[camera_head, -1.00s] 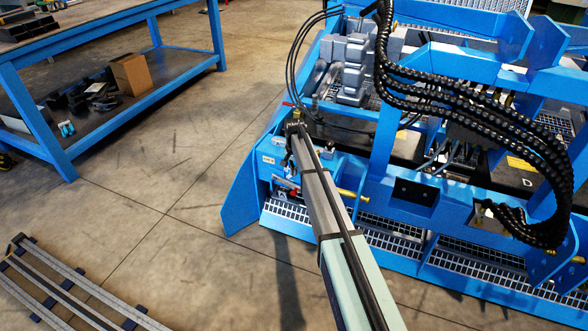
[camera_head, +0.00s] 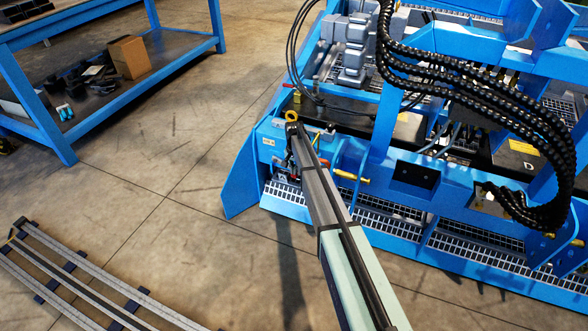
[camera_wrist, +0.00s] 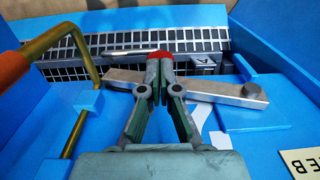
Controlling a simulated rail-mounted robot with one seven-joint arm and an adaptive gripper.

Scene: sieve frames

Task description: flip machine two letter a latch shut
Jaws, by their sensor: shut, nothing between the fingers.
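A flat grey metal bar, which looks like the latch (camera_wrist: 215,90), lies crosswise on the blue machine frame in the wrist view. It has a round bolt head near its right end, and its middle is behind my fingers. My gripper (camera_wrist: 160,60) is shut and empty, its fingertips together above the bar. A small red part (camera_wrist: 160,53) shows at the fingertips; I cannot tell whether it belongs to the latch or whether they touch it. In the head view my arm reaches to the left front corner of the blue machine (camera_head: 238,180), hiding most of the latch area.
A bent brass rod with an orange grip (camera_wrist: 72,40) stands close left of my gripper. A pale label (camera_wrist: 303,160) is at lower right, and grating (camera_wrist: 120,42) lies behind. Black hoses (camera_head: 480,110) hang over the machine. A workbench (camera_head: 120,18) stands at upper left.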

